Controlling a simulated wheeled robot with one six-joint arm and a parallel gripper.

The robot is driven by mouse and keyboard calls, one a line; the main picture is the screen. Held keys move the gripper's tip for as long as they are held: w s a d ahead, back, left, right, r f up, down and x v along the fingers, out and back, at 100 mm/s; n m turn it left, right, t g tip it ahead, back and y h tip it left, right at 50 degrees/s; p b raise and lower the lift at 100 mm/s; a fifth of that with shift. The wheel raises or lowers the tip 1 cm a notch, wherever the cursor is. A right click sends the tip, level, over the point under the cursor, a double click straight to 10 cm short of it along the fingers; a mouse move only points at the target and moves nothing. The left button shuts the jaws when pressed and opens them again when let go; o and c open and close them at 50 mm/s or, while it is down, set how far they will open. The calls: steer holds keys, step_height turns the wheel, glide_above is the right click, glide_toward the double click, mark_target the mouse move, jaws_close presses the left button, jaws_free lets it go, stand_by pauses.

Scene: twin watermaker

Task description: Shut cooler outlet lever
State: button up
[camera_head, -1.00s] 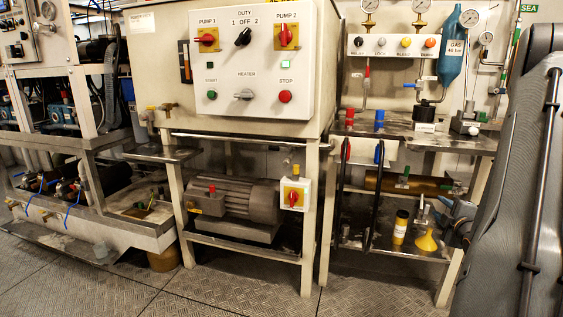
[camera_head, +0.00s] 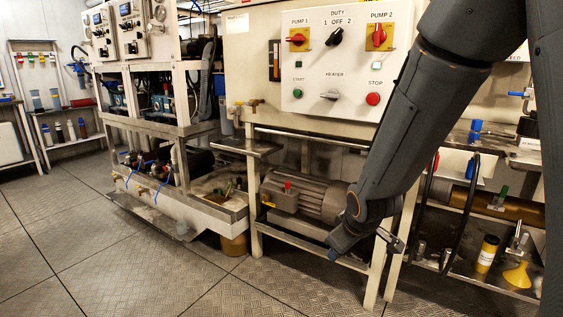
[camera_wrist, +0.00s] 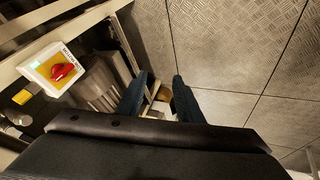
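A brown horizontal cylinder (camera_head: 455,191), which looks like the cooler, lies on the rack at the right in the head view. A small green lever (camera_head: 502,192) stands up at its right part. No label shows whether this is the outlet lever, and my arm hides part of that rack. My gripper (camera_head: 342,243) hangs low in front of the motor's right side, well left of the green lever. In the wrist view my gripper (camera_wrist: 158,82) has its two fingers apart with nothing between them. The lever does not show in the wrist view.
The pump control panel (camera_head: 340,62) stands behind my arm, above the grey motor (camera_head: 312,200). A red switch (camera_wrist: 62,72) shows at left in the wrist view. A yellow funnel (camera_head: 517,276) and yellow bottle (camera_head: 487,254) stand on the lower right shelf. The floor at left is open.

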steer(key=s+a+r+g, duration=0.1)
steer(key=s+a+g, duration=0.1)
steer(key=s+a, duration=0.5)
steer(key=s+a+r+m+g, duration=0.15)
steer(key=s+a, duration=0.25)
steer(key=s, duration=0.8)
steer(key=s+a+n+g, duration=0.1)
steer(key=s+a+g, duration=0.3)
steer(key=s, duration=0.5)
steer(key=d+r+m+p, duration=0.3)
steer(key=d+r+p, duration=0.6)
steer(key=r+p, duration=0.4)
steer(key=d+r+m+t+p, duration=0.1)
steer(key=d+r+m+p, duration=0.3)
steer(key=d+r+p, duration=0.5)
step_height(320, 180, up, 4)
steer(key=p, duration=0.5)
steer(key=shift+s+d+h+p, duration=0.15)
steer(key=shift+d+h+p, duration=0.15)
steer(key=shift+d+p, duration=0.1)
steer(key=shift+f+m, duration=0.1)
steer(key=shift+m, duration=0.15)
